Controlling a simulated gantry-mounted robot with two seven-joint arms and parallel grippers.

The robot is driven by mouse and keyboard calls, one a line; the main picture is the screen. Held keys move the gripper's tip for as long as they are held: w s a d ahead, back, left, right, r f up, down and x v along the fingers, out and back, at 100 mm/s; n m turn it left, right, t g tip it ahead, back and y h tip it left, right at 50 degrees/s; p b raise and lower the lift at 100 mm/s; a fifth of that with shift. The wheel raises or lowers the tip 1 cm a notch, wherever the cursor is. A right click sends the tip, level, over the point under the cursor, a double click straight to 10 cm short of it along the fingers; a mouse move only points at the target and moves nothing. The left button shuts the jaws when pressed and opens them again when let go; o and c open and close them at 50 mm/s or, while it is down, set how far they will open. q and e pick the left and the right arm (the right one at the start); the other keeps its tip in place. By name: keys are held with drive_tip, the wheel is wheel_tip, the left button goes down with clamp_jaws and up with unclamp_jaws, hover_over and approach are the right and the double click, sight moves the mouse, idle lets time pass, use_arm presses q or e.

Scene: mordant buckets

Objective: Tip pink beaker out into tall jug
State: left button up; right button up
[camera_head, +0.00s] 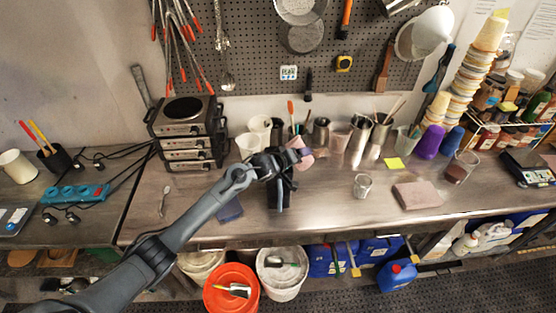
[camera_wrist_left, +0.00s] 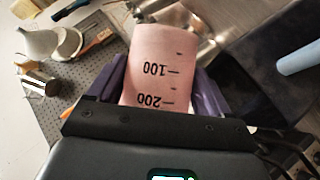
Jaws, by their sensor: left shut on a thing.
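My left gripper (camera_head: 294,155) is shut on the pink beaker (camera_head: 305,161), which it holds above the bench near the middle. In the left wrist view the pink beaker (camera_wrist_left: 155,68) sits between the purple fingers of the gripper (camera_wrist_left: 155,85), with its 100 and 200 marks upside down in the picture. Whether anything is inside it is hidden. White jug-like vessels (camera_head: 247,146) stand at the back of the bench, left of the gripper. I cannot tell which vessel is the tall jug. My right gripper is not in view.
Steel containers (camera_head: 382,134) with tools stand along the back. A small clear beaker (camera_head: 362,187) and a brownish slab (camera_head: 417,195) lie to the right. Stacked hotplates (camera_head: 186,133) stand at left. Buckets (camera_head: 231,289) sit below the front edge. The front left of the bench is mostly clear.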

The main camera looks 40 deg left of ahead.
use_arm(q)
drive_tip(key=shift+r, duration=0.1)
drive_tip(key=shift+r+n+h, duration=0.25)
drive_tip(key=shift+n+h, duration=0.15)
drive_tip(key=shift+f+n+b, duration=0.2)
drive_tip(key=shift+n+b, duration=0.1)
drive_tip(key=shift+b, duration=0.4)
drive_tip(key=shift+a+f+n+t+h+b, duration=0.25)
drive_tip(key=shift+n+h+b, duration=0.3)
drive_tip(key=shift+b, duration=0.4)
drive_tip(key=shift+f+n+h+b, duration=0.1)
drive_tip(key=shift+n+h+b, duration=0.2)
drive_tip(key=shift+b, duration=0.5)
idle(0.5)
drive_tip(key=shift+a+b, duration=0.3)
idle(0.3)
drive_tip(key=shift+s+a+r+n+t+h+b, duration=0.1)
drive_tip(key=shift+a+r+n+t+h+b, duration=0.2)
drive_tip(key=shift+n+b, duration=0.1)
drive_tip(key=shift+a+r+b, duration=0.15)
drive_tip(key=shift+a+b, duration=0.05)
drive_tip(key=shift+b, duration=0.15)
idle(0.4)
drive_tip(key=shift+n, duration=0.25)
